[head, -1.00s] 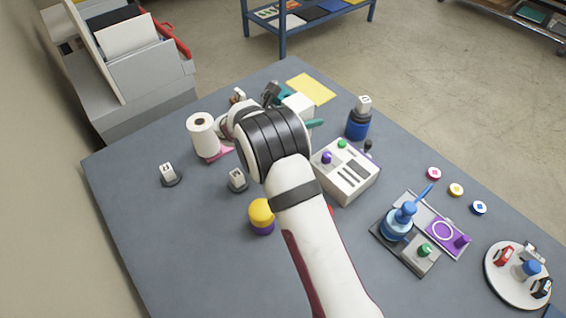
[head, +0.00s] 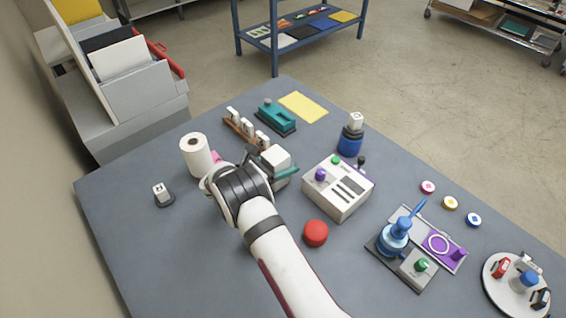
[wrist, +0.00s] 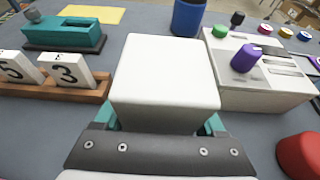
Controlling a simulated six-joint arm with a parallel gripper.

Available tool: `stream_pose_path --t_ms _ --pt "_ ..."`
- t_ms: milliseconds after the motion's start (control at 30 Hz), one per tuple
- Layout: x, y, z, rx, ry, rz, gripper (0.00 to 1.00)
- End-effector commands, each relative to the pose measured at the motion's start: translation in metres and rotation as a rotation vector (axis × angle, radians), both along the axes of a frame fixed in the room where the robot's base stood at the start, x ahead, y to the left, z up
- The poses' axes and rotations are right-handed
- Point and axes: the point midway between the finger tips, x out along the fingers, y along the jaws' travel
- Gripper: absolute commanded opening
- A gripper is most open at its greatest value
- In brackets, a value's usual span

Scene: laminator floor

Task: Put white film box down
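The white film box (head: 275,158) is a plain white block. My gripper (head: 278,170) has teal fingers on either side of it and is shut on it. The box also fills the middle of the wrist view (wrist: 165,75), with the teal fingers against its lower sides. The box is low, near the tabletop between the wooden number rack and the white control box. Its underside is hidden, so I cannot tell whether it touches the table.
The wooden rack with number tiles (head: 243,128) is close on the left. The control box with knobs (head: 338,190) is close on the right. A teal tool (head: 277,117) and yellow sheet (head: 303,107) lie behind. A red round thing (head: 316,233) sits in front, and a paper roll (head: 196,156) left.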

Motion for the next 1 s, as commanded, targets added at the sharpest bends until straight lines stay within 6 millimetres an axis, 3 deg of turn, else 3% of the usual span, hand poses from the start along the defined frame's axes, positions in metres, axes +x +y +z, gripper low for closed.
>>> stream_pose_path --t_ms 33,167,467,800,1000 --pt "0.000 0.000 0.000 0.000 0.000 0.000 0.80" --pt "0.000 0.000 0.000 0.000 0.000 0.000 1.00" --pt "-0.004 0.006 0.007 0.001 -0.001 0.003 1.00" --pt "-0.063 0.065 0.041 0.001 -0.001 0.004 1.00" --pt "-0.078 0.078 0.049 0.001 -0.001 0.000 1.00"
